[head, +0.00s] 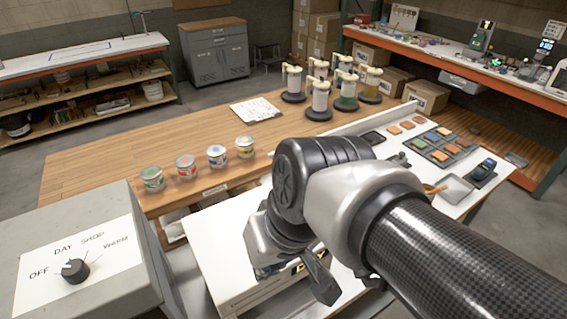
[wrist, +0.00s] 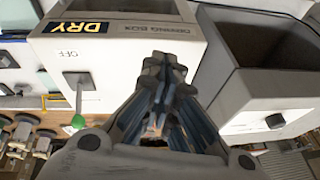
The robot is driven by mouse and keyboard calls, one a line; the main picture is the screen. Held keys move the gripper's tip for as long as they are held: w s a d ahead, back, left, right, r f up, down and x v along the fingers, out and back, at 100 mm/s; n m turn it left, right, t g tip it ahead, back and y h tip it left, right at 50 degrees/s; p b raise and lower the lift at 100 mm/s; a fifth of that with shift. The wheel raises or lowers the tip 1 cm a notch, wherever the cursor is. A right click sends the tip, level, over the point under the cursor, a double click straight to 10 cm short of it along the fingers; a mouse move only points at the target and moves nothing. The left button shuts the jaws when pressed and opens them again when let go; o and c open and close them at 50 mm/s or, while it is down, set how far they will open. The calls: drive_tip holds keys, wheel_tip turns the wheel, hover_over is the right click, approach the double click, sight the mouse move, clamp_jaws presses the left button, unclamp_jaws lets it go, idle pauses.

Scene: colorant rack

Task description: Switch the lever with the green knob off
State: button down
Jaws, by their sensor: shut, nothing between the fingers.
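The green knob (wrist: 79,121) sits at the end of a thin metal lever (wrist: 79,95) in the wrist view, left of my gripper. The lever comes out of a white box (wrist: 130,45) with a yellow-on-black DRY label (wrist: 82,28). An upside-down OFF mark (wrist: 76,54) shows on the box face, and the lever points away from it. My gripper (wrist: 163,65) is shut and empty in front of the box, apart from the knob. In the head view my arm hides the knob and lever, and only part of the DRY label (head: 312,264) shows.
A grey box with a dial (head: 74,270) marked OFF, DAY, SHOP and WARM stands front left. Paint cans (head: 217,156) and pump dispensers (head: 319,100) stand on the wooden table (head: 90,172). An open grey bin (wrist: 265,55) is right of my gripper in the wrist view.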

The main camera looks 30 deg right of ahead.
drive_tip(key=w+r+m+y+p, duration=0.3)
drive_tip(key=w+r+p, duration=0.2)
drive_tip(key=w+r, duration=0.3)
drive_tip(key=w+d+m+t+y+p, duration=0.2)
drive_tip(key=w+d+m+p, duration=0.3)
drive_tip(key=w+d, duration=0.45)
drive_tip(key=s+d+f+m+t+p, duration=0.1)
drive_tip(key=s+d+f+m, duration=0.1)
drive_tip(key=d, duration=0.5)
drive_tip(key=s+d+f+m+t+p, duration=0.1)
drive_tip(key=s+d+f+m+p, duration=0.1)
drive_tip(key=d+f, duration=0.3)
drive_tip(key=s+d+m, duration=0.1)
drive_tip(key=d, duration=0.2)
drive_tip(key=shift+s+d+f+m+t, duration=0.2)
drive_tip(key=shift+s+f+m+t, duration=0.15)
drive_tip(key=shift+m+t, duration=0.05)
drive_tip(key=w+a+f, duration=0.1)
drive_tip(key=a, duration=0.1)
drive_tip(key=w+a+f+p, duration=0.1)
drive_tip(key=w+a, duration=0.1)
drive_tip(key=w+a+f+p, duration=0.1)
drive_tip(key=a+f, duration=0.1)
drive_tip(key=a, duration=0.1)
drive_tip(key=shift+w+a, duration=0.1)
drive_tip(key=shift+w, duration=0.2)
drive_tip(key=shift+s+a+r, duration=0.1)
drive_tip(key=shift+s+a, duration=0.1)
drive_tip(key=shift+w, duration=0.1)
